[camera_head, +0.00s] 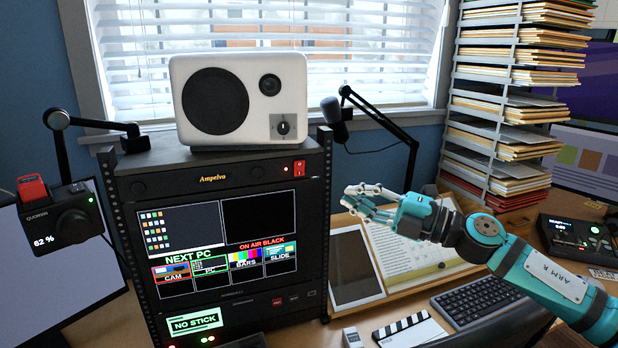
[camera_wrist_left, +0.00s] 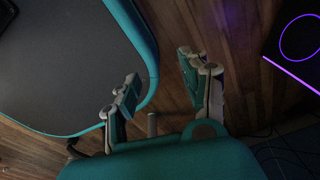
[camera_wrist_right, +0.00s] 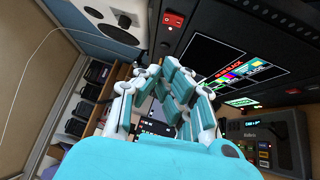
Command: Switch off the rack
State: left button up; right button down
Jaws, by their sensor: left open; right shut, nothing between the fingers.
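The rack (camera_head: 180,188) is a black cabinet labelled Ampelvo, with a lit screen showing several coloured tiles. A red rocker switch (camera_head: 299,166) sits at the top right of its front, with a small red light to its left. The switch also shows in the right wrist view (camera_wrist_right: 174,20). My right gripper (camera_head: 358,203) is shut and empty, to the right of the rack and lower than the switch, apart from it. It also shows in the right wrist view (camera_wrist_right: 161,70). My left gripper (camera_wrist_left: 158,66) is open and empty over the wooden floor, away from the rack.
A white speaker (camera_head: 240,98) stands on the rack. A microphone on a black arm (camera_head: 372,110), a framed tablet (camera_head: 355,265), a keyboard (camera_head: 477,303) and a clapperboard (camera_head: 405,328) are to the right. A camera (camera_head: 68,222) stands at the left. Paper trays (camera_head: 515,100) rise behind my right arm.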

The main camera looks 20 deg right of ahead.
aim_at(299, 168)
pick_arm(q)
jog(key=shift+s+r+p, duration=0.2)
jog(key=shift+r+p, duration=1.1)
jog(key=shift+p, duration=0.15)
jog(key=shift+s+r+p, duration=0.15)
jog(key=shift+r+p, duration=1.15)
jog(key=shift+p, duration=0.1)
pick_arm(e)
jog(key=shift+n+g, duration=0.4)
jog(key=shift+n, duration=0.2)
jog(key=shift+w+a+r, duration=0.35)
jog(key=shift+w+a, duration=0.7)
jog(key=shift+w, duration=0.65)
jog(key=shift+w+a+r, duration=0.4)
jog(key=shift+w+a, duration=0.7)
jog(key=shift+w, duration=0.65)
jog(key=shift+w+a+r, duration=0.35)
jog(key=shift+w+a, duration=0.7)
jog(key=shift+w, duration=0.65)
